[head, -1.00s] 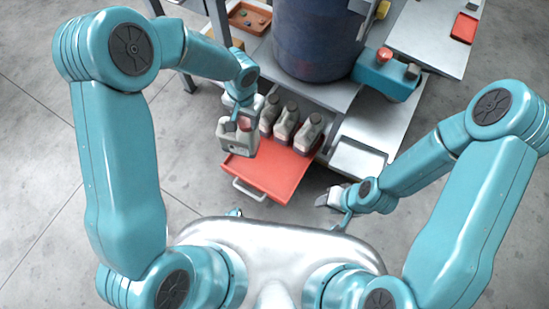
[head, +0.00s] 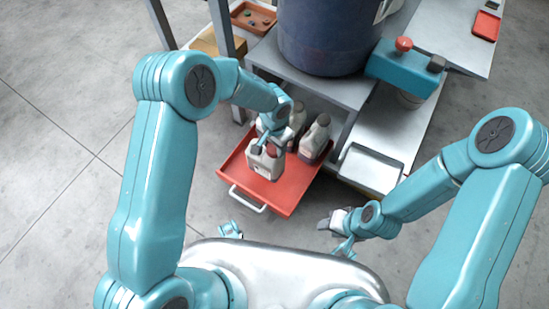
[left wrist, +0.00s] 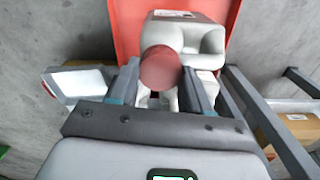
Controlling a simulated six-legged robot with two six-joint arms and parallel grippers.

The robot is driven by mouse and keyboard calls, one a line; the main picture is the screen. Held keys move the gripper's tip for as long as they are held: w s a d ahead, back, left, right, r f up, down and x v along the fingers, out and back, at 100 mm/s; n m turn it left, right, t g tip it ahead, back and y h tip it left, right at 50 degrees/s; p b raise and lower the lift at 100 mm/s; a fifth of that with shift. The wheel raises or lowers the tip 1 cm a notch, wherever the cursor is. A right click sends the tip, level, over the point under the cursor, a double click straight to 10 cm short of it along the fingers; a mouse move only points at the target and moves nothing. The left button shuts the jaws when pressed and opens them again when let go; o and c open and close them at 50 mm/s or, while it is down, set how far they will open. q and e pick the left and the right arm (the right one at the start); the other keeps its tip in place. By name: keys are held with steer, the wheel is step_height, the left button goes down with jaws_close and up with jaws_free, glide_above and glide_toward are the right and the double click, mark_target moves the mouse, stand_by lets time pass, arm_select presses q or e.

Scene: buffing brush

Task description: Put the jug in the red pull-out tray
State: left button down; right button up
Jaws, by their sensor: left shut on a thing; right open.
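The pale grey jug (head: 264,163) is in my left gripper (head: 265,138), upright over the red pull-out tray (head: 288,196). I cannot tell whether its base touches the tray. In the left wrist view the jug (left wrist: 195,35) shows its red cap (left wrist: 160,68) between the fingers of my left gripper (left wrist: 160,85), with the red tray (left wrist: 128,25) beyond. My right gripper (head: 334,222) is open and empty, right of the tray's front.
A large dark blue drum (head: 330,35) stands on the grey bench (head: 300,78) above the tray. A white shallow bin (head: 370,168) is right of the tray. The tray's pale handle (head: 248,200) sticks out at the front. A bench post (head: 222,40) rises at the left.

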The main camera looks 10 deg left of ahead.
arm_select(q)
step_height(320, 180, down, 8)
steer(key=shift+r+b, duration=0.15)
steer(key=shift+b, duration=0.9)
steer(key=shift+r, duration=0.1)
steer(key=c, duration=0.9)
jaws_free()
steer(key=shift+f, duration=0.2)
steer(key=o, duration=0.4)
steer(key=shift+r, duration=0.1)
